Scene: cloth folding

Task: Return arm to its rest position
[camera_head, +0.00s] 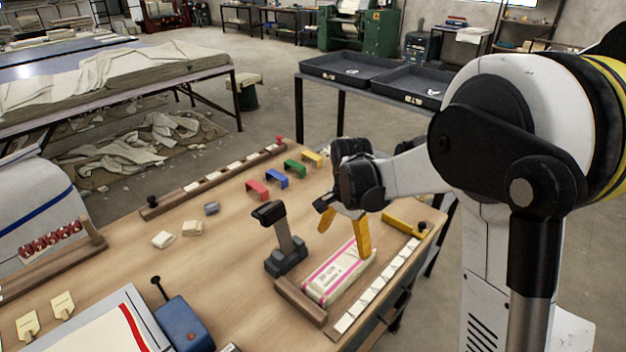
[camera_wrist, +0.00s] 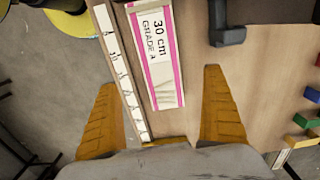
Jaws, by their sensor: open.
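My gripper (camera_head: 344,232) has yellow fingers and hangs over the right part of the wooden table (camera_head: 225,262). In the wrist view my gripper (camera_wrist: 165,95) has its two fingers spread wide apart, with nothing held between them. Below it lies a folded cream cloth with pink stripes (camera_head: 335,278) in a wooden holder. In the wrist view this cloth (camera_wrist: 160,55) reads "30 cm GRADE A" and lies beyond and between the fingers. My white and black arm reaches in from the right. Whether a fingertip touches the cloth is unclear.
A black upright stand (camera_head: 283,240) is left of the cloth. Red, blue, green and yellow brackets (camera_head: 277,179) stand behind it. A blue box (camera_head: 184,322) is at the front left. A white marked strip (camera_head: 380,288) runs along the right edge. Dark trays (camera_head: 350,70) stand behind.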

